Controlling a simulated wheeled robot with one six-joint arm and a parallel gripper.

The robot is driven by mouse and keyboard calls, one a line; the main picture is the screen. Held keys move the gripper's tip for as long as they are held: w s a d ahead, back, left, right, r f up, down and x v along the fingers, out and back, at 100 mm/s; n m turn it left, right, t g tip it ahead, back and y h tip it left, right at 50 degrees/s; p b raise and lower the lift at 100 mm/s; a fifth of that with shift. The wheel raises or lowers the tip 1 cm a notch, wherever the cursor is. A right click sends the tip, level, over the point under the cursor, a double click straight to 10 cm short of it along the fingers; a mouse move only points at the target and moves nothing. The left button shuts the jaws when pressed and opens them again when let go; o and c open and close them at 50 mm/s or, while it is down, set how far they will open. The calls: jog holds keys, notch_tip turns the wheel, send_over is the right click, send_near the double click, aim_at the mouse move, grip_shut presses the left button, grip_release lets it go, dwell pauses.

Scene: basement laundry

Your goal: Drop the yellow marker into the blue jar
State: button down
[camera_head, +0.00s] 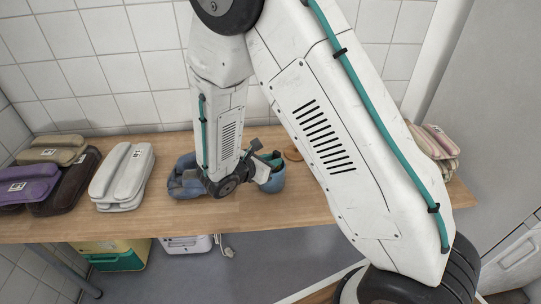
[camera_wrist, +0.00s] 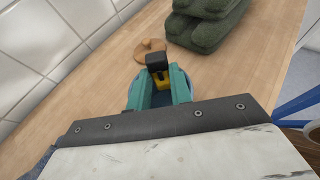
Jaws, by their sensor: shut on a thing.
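The blue jar (camera_head: 274,183) stands on the wooden table, partly hidden behind my wrist in the head view. My gripper (camera_head: 270,160) is at the jar's mouth, its teal fingers pointing toward it. In the wrist view my gripper (camera_wrist: 160,88) is shut on the yellow marker (camera_wrist: 162,82), whose dark end sticks up between the fingers. A bluish rim of the jar (camera_wrist: 131,92) shows behind and beside the fingers. The fingers hide most of the jar's opening, so I cannot tell how far the marker is inside it.
A blue bulky item (camera_head: 184,182) lies just left of the jar. A small orange-brown piece (camera_wrist: 148,50) and a green stacked item (camera_wrist: 208,24) lie beyond it. A white item (camera_head: 122,176) and several darker ones are at the left. The tiled wall is close behind the table (camera_head: 165,212).

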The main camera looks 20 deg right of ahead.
jog(key=c, duration=1.2)
grip_release()
jog(key=shift+a, duration=0.1)
jog(key=v, duration=0.7)
jog(key=shift+s+a+r, duration=0.1)
jog(key=shift+a+r, duration=0.05)
jog(key=shift+a, duration=0.1)
